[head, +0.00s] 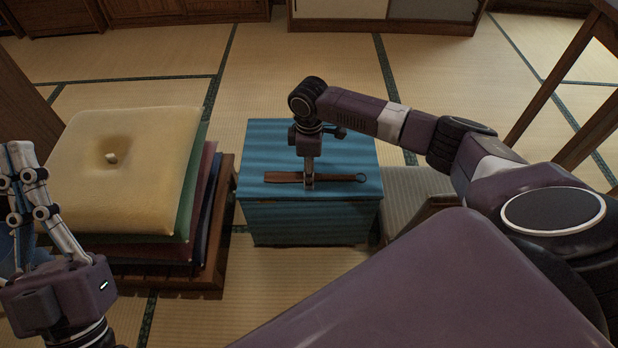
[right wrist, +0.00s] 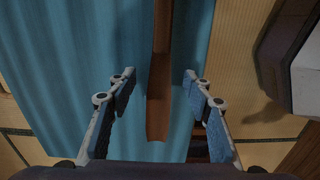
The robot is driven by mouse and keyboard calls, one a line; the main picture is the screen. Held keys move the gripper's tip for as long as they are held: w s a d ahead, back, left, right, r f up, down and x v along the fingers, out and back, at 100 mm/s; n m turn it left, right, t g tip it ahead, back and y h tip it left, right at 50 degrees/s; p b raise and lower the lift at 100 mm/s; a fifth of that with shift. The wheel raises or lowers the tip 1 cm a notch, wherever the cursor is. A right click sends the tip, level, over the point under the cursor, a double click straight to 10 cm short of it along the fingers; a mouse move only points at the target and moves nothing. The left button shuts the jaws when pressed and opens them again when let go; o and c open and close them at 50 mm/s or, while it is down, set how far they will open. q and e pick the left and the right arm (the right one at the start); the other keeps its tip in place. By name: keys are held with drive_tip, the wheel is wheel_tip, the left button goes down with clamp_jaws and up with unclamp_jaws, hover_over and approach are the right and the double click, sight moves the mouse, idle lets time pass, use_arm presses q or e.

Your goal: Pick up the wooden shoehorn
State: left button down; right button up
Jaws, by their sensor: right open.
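The wooden shoehorn (head: 338,178) is long, thin and brown with a ring at its right end. It lies across the top of a blue box (head: 268,153). My right gripper (head: 309,184) points down over the middle of the shoehorn and hides a small part of it. In the right wrist view the right gripper (right wrist: 158,76) is open, and the shoehorn (right wrist: 159,112) runs between its two fingers, with clear gaps on both sides. My left gripper (head: 14,152) is at the left edge, away from the shoehorn; its finger gap is unclear.
A stack of cushions (head: 150,150), yellow on top, stands left of the blue box on a low wooden base (head: 215,240). A grey cushioned seat (head: 405,200) is close on the right. Wooden table legs (head: 560,90) stand at the far right. Tatami behind the box is clear.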

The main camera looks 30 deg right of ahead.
drive_tip(key=c, duration=1.1)
